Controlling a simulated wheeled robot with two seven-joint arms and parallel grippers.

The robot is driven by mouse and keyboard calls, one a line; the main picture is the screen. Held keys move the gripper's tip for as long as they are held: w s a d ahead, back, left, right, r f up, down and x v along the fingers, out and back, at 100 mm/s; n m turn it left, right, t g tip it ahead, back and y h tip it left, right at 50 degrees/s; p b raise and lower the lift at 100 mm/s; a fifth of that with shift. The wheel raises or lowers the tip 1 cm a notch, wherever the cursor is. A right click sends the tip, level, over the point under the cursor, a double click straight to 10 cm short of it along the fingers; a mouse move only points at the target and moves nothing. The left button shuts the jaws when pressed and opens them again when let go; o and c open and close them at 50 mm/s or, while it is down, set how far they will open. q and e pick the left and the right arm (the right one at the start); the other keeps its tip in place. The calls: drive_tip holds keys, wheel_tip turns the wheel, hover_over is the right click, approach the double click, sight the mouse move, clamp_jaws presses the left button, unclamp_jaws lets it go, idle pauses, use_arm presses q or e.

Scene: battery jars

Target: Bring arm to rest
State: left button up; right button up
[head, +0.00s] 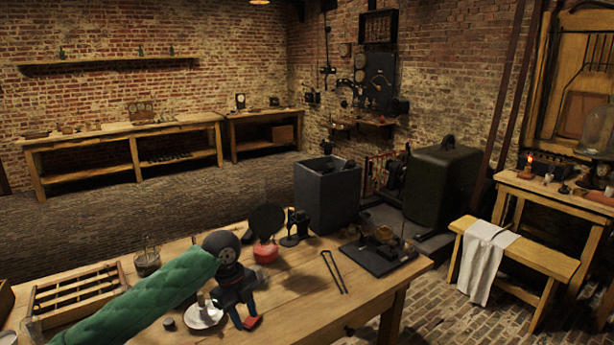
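My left arm, in a green quilted sleeve, reaches in from the lower left over the wooden workbench (330,310). My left gripper (245,312) is dark with a red fingertip pad. It points down over the bench, just right of a white saucer (204,317). It looks open, and I see nothing held in it. Whether its tips touch the bench is hard to tell. My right gripper is not in view. A glass jar (147,262) stands at the back left of the bench, behind the sleeve.
A wooden rack (78,294) lies at left, partly behind the sleeve. A red-based object with a dark disc (267,222), a grey bin (327,194), dark tongs (334,271) and a dark tray (378,258) are farther right. The bench's front right is clear.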

use_arm(q)
drive_tip(key=s+d+f+n+t+h, duration=0.1)
drive_tip(key=s+d+f+n, duration=0.2)
drive_tip(key=f, duration=0.7)
drive_tip(key=s+d+f+n, duration=0.1)
drive_tip(key=s+f+n, duration=0.35)
drive_tip(key=f, duration=0.55)
drive_tip(key=s+d+f+n+t+h, duration=0.1)
drive_tip(key=s+d+f+n, duration=0.3)
drive_tip(key=f, duration=0.6)
drive_tip(key=s+a+f+n+y, duration=0.1)
drive_tip(key=s+a+f+n, duration=0.2)
drive_tip(key=s+f, duration=0.4)
drive_tip(key=s+a+f+n+y, duration=0.1)
drive_tip(key=s+a+f+n, duration=0.2)
drive_tip(key=s+f+n, duration=0.2)
drive_tip(key=s+a+f+n+y, duration=0.1)
drive_tip(key=s+a+f+n, duration=0.2)
drive_tip(key=s+f, duration=0.7)
drive_tip(key=s+n, duration=0.1)
drive_tip(key=s, duration=0.5)
drive_tip(key=shift+s+a+f, duration=0.15)
drive_tip(key=shift+s+f, duration=0.05)
drive_tip(key=shift+f, duration=0.15)
drive_tip(key=shift+w+r, duration=0.1)
drive_tip(key=shift+w, duration=0.05)
